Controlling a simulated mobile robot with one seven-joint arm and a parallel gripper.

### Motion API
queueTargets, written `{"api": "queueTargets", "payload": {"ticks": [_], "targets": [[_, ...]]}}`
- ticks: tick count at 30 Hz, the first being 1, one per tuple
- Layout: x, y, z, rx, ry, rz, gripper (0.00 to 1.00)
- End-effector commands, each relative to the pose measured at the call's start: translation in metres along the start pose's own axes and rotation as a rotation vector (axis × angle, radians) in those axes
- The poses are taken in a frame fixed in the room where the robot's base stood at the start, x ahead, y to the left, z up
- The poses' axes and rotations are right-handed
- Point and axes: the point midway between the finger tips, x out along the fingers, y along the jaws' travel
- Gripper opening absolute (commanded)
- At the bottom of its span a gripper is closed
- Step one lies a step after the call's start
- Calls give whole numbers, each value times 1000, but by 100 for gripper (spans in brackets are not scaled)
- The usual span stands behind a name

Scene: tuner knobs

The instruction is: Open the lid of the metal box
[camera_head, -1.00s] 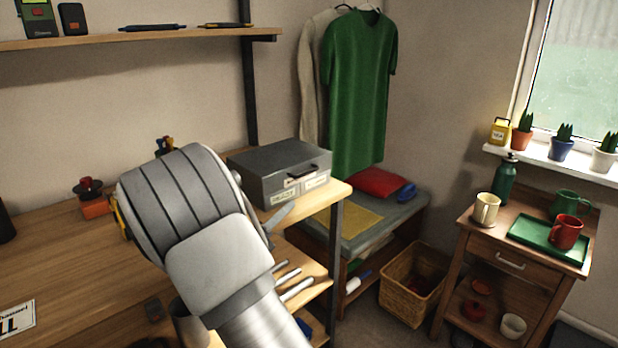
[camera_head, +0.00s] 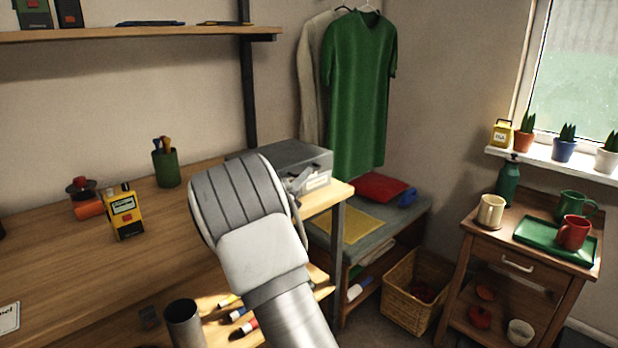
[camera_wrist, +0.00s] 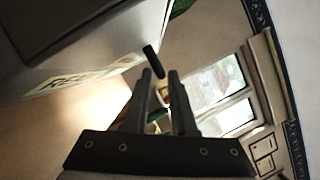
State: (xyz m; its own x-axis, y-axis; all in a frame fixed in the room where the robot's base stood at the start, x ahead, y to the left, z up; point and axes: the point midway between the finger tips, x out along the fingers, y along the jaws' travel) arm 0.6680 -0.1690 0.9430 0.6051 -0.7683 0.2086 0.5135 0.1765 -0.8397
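The grey metal box (camera_head: 290,153) stands shut at the right end of the wooden workbench, with its lid down. My arm covers its left part and much of its front. My gripper (camera_head: 303,181) is at the box's front, near the handle. In the wrist view, my gripper (camera_wrist: 160,75) shows two fingers with a gap between them and nothing clearly held. The black handle (camera_wrist: 152,62) lies just beyond the fingertips, nearer the left one; I cannot tell whether they touch. The box (camera_wrist: 60,30) fills the upper left there, with a pale label (camera_wrist: 65,88).
A yellow device (camera_head: 125,213), a green pen cup (camera_head: 166,167) and an orange-and-black item (camera_head: 85,200) stand on the workbench (camera_head: 60,260). A low bench with a yellow cloth (camera_head: 350,224) and red cloth (camera_head: 380,185) is right of the box. Clothes hang behind.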

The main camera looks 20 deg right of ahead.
Motion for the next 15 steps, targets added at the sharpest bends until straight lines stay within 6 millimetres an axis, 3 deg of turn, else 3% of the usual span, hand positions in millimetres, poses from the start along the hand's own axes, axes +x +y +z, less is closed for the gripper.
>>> {"api": "queueTargets", "payload": {"ticks": [6, 15], "targets": [[27, 1, -1, 1, 1, 0, 25], [34, 0, 0, 0, 0, 2, 25]]}}
